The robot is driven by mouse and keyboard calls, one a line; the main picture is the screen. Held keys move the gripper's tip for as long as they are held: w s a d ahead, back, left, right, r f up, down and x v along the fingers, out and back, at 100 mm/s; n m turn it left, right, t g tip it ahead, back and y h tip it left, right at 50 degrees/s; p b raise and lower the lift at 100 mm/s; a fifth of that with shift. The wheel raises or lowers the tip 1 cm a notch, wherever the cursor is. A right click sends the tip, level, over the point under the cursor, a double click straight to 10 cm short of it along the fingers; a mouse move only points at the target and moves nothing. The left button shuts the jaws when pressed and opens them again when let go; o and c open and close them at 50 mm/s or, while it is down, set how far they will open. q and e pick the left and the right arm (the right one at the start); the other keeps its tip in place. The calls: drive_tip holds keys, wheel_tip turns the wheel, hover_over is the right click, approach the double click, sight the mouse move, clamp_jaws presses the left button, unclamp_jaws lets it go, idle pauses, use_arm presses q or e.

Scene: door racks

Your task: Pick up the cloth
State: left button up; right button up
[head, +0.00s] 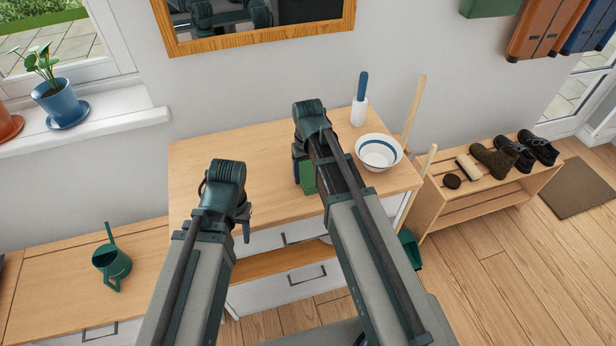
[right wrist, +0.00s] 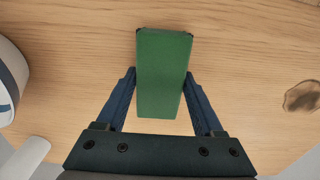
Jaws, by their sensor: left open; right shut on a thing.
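The cloth (right wrist: 163,75) is a green, block-like folded piece between the two blue fingers of my right gripper (right wrist: 163,95) in the right wrist view. That gripper is shut on it. In the head view the cloth (head: 307,180) shows partly beside my right gripper (head: 308,165), over the wooden cabinet top (head: 200,160); the arm hides the rest. I cannot tell whether it touches the top. My left gripper (head: 245,225) is open and apart from the cloth, near the cabinet's front left; its fingers are only partly visible.
A white bowl with a blue band (head: 378,152) and a blue-handled brush in a white holder (head: 360,105) stand right of the cloth. A brown stain (right wrist: 303,96) marks the wood. A green watering can (head: 112,265) stands on the lower bench at left. A shoe rack (head: 440,205) is at right.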

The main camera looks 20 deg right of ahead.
drive_tip(key=shift+c, duration=1.2)
use_arm(q)
drive_tip(key=shift+r, duration=0.1)
